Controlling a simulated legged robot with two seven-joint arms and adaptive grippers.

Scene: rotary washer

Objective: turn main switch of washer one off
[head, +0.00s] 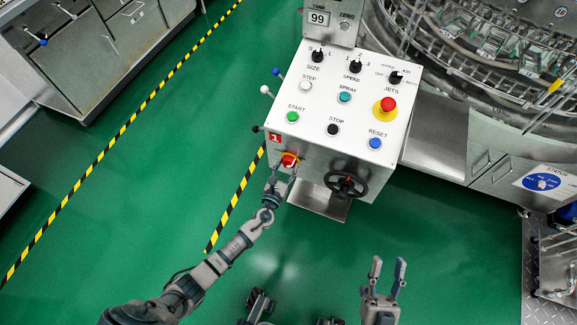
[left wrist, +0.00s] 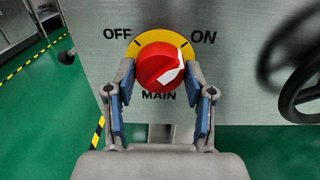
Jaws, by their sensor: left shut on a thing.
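The main switch is a red knob (head: 289,159) on a yellow plate, on the front of the washer one control box (head: 340,110), marked with a red "1". In the left wrist view, the red knob (left wrist: 160,65) sits between "OFF" at upper left and "ON" at upper right, with "MAIN" below. Its white mark is on its right side, towards "ON". My left gripper (head: 281,176) is shut on the knob, one finger on each side; its fingers also show in the left wrist view (left wrist: 160,82). My right gripper (head: 389,267) is open and empty, below and right of the box.
A black handwheel (head: 346,185) sticks out of the box front, right of the knob. Small levers (head: 266,90) stand at the box's left side. The round washer (head: 490,70) is behind on the right. Green floor with striped tape (head: 236,200) lies free at left.

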